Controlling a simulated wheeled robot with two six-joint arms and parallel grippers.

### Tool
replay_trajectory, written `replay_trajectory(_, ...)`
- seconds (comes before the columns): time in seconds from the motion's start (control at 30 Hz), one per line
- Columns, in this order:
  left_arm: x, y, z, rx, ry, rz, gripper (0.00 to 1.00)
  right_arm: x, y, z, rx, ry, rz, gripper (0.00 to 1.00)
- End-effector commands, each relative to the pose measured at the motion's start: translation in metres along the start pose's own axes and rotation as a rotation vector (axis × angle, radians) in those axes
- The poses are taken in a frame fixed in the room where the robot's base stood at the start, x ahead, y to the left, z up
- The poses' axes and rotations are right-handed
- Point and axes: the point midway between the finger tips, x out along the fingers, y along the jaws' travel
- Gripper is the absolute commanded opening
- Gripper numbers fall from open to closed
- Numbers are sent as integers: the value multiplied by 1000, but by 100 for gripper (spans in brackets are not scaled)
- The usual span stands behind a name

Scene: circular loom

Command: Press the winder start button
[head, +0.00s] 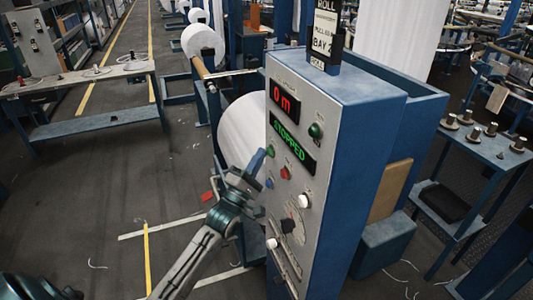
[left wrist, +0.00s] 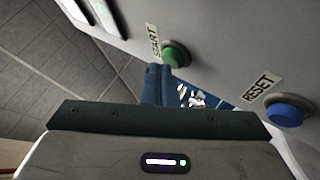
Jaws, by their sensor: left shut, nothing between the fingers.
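The winder control panel (head: 292,105) is a pale face on a blue cabinet, with displays reading "0 m" and "STOPPED". The green start button (head: 270,152) is on the panel's left side. In the left wrist view the green button (left wrist: 176,56) sits beside a START label. My left gripper (head: 261,158) is shut and empty, its fingertips close to the start button. In the left wrist view its blue-grey fingers (left wrist: 157,82) end just beside and below the button; I cannot tell whether they touch it. My right gripper is not in view.
A blue reset button (left wrist: 288,112) lies to the right in the wrist view. A red button (head: 285,173), a white knob (head: 304,201) and a larger green button or lamp (head: 316,130) share the panel. A white roll (head: 241,135) stands behind the gripper.

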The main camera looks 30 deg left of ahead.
Motion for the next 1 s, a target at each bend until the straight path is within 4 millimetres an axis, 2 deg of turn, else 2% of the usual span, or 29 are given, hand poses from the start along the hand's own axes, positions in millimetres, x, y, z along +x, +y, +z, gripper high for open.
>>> replay_trajectory(0.57,1,0,0,1,0,0,0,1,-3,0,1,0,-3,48)
replay_trajectory(1.0,-11,8,-8,1,0,0,0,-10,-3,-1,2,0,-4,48)
